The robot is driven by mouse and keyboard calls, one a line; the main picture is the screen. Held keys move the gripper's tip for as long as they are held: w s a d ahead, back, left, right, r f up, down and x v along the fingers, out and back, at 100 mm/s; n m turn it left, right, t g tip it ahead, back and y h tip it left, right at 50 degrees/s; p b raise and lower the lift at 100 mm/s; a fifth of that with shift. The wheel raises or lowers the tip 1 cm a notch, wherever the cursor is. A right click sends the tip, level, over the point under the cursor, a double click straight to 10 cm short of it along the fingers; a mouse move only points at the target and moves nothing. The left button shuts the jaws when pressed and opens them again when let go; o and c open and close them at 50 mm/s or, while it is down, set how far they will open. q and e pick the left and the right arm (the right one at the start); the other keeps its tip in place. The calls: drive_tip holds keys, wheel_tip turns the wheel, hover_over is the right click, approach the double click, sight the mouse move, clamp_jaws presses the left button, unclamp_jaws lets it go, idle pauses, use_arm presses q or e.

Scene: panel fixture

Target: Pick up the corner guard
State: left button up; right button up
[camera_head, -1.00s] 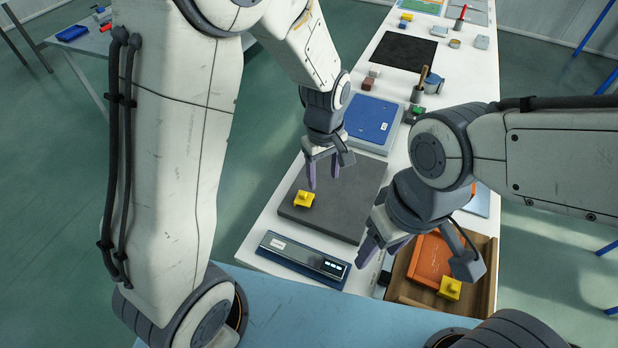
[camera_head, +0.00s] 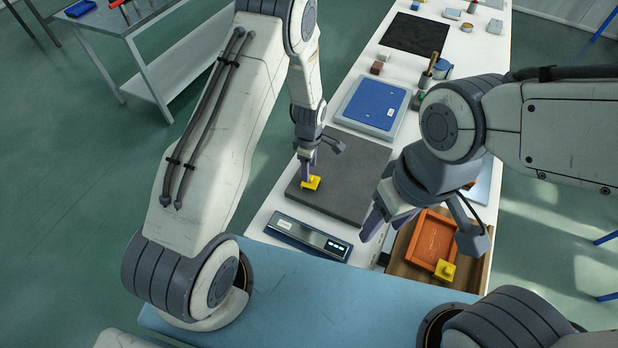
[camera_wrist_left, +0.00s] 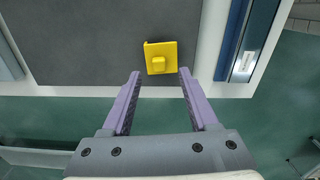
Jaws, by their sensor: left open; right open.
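A yellow corner guard (camera_head: 314,184) lies on the dark grey mat (camera_head: 345,205). It also shows in the left wrist view (camera_wrist_left: 160,58), just beyond the fingertips and roughly centred between them. My left gripper (camera_head: 307,172) is open and empty, close above this guard and partly covering it in the head view. A second yellow corner guard (camera_head: 444,271) sits at the near right corner of an orange panel (camera_head: 432,238). My right gripper (camera_head: 374,222) is open over the area between the mat and the orange panel, and nothing shows between its fingers.
The orange panel lies in a brown wooden tray (camera_head: 405,270). A scale with a display (camera_head: 308,237) lies at the mat's near side. A blue panel (camera_head: 375,104) lies behind the mat. A brush holder (camera_head: 420,85) and small blocks stand further back.

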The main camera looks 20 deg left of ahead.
sight(311, 181)
use_arm(q)
drive_tip(key=shift+f+p, duration=0.7)
drive_tip(key=shift+f, duration=1.15)
clamp_jaws()
drive_tip(key=shift+w+r, duration=0.1)
drive_tip(key=shift+r, duration=0.05)
